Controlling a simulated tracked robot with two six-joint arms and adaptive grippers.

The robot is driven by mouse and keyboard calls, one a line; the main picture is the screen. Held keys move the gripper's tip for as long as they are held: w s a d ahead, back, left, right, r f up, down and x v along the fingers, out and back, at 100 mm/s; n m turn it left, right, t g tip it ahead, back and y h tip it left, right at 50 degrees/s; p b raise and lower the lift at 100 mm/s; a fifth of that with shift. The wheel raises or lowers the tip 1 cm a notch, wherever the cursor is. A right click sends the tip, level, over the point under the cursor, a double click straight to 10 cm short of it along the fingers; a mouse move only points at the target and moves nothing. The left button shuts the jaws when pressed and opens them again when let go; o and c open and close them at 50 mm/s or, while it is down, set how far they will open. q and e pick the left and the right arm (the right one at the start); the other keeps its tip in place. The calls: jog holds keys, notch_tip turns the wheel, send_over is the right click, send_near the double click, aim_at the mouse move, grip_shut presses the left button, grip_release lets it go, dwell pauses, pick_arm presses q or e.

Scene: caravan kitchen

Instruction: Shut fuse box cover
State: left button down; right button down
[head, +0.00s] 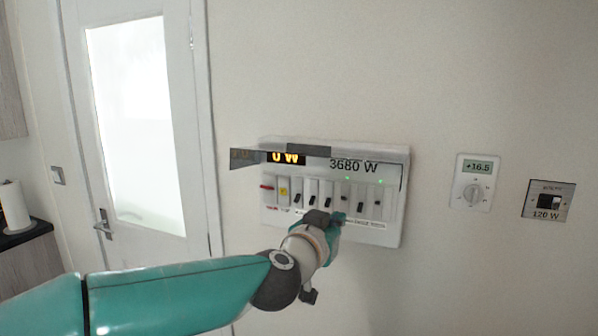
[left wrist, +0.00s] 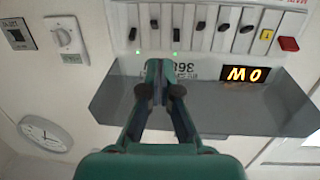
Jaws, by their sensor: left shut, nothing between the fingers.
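The white fuse box (head: 392,215) is mounted on the wall, with a row of switches, a lit "0 W" display and a "3680 W" label. Its tinted see-through cover (head: 242,159) stands open, raised and sticking out at the top; it appears nearly edge-on in the head view. In the left wrist view, which is upside down, the cover (left wrist: 240,112) is a wide grey panel behind my fingers. My left gripper (head: 338,218) is shut and empty, in front of the lower part of the fuse box; its fingers (left wrist: 164,68) show together in the wrist view. I cannot tell whether it touches anything.
A thermostat (head: 471,182) reading +16.5 and a "120 W" switch plate (head: 548,200) are on the wall to the right. A white door (head: 185,150) with a bright pane is at left. A wall clock (left wrist: 44,134) shows in the wrist view.

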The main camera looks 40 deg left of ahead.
pick_arm(q)
jog(key=s+a+r+n+t+y, duration=0.1)
jog(key=s+a+r, duration=0.25)
jog(key=r, duration=0.45)
jog(key=s+a+r+t+y, duration=0.1)
jog(key=s+a+r+t, duration=0.1)
jog(key=s+r, duration=0.45)
jog(key=r+x, duration=0.2)
jog(key=x, duration=0.9)
jog(key=f+b, duration=0.2)
jog(key=f, duration=0.1)
jog(key=f+b, duration=0.1)
jog(key=shift+s+d+f, duration=0.15)
jog(key=shift+s+d, duration=0.15)
jog(key=shift+s, duration=0.05)
